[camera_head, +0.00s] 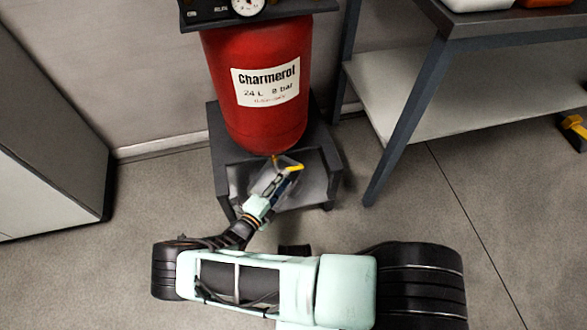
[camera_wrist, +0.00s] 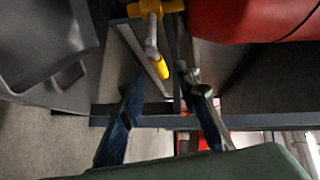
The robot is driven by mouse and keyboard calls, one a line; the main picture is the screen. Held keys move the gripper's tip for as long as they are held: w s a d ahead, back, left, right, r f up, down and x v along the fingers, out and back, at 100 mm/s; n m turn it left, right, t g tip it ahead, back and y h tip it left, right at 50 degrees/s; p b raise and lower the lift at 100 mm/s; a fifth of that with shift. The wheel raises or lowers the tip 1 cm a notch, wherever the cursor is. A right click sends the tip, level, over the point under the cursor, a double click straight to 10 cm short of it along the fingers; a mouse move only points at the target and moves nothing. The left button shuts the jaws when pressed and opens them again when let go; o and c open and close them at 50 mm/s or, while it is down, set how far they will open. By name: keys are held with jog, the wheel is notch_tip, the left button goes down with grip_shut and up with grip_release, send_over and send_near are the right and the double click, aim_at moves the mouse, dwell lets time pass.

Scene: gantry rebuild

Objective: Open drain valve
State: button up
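The red tank (camera_head: 265,115), labelled "Charmerol 24 L 8 bar", stands upright on a dark stand (camera_head: 232,165). The drain valve shows below it, with a yellow body (camera_wrist: 150,8) and a grey lever with a yellow tip (camera_wrist: 160,68); the yellow lever end (camera_head: 294,168) also shows in the head view. My gripper (camera_wrist: 160,76) is open, with its two fingers apart. In the wrist view the lever tip appears in the gap between the fingertips; whether they touch it I cannot tell. In the head view my gripper reaches in under the tank.
A table (camera_head: 500,25) with a low shelf (camera_head: 465,85) stands at the right. A pale cabinet (camera_head: 45,130) is at the left. A gauge (camera_head: 247,6) sits above the tank. A yellow and dark object (camera_head: 575,127) is at the far right. Floor is clear at the lower right.

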aim_at(293, 167)
jog(key=b+x, duration=0.1)
jog(key=x, duration=0.5)
jog(key=shift+w+d+f, duration=0.1)
jog(key=shift+w+d, duration=0.05)
jog(key=shift+w, duration=0.05)
grip_shut()
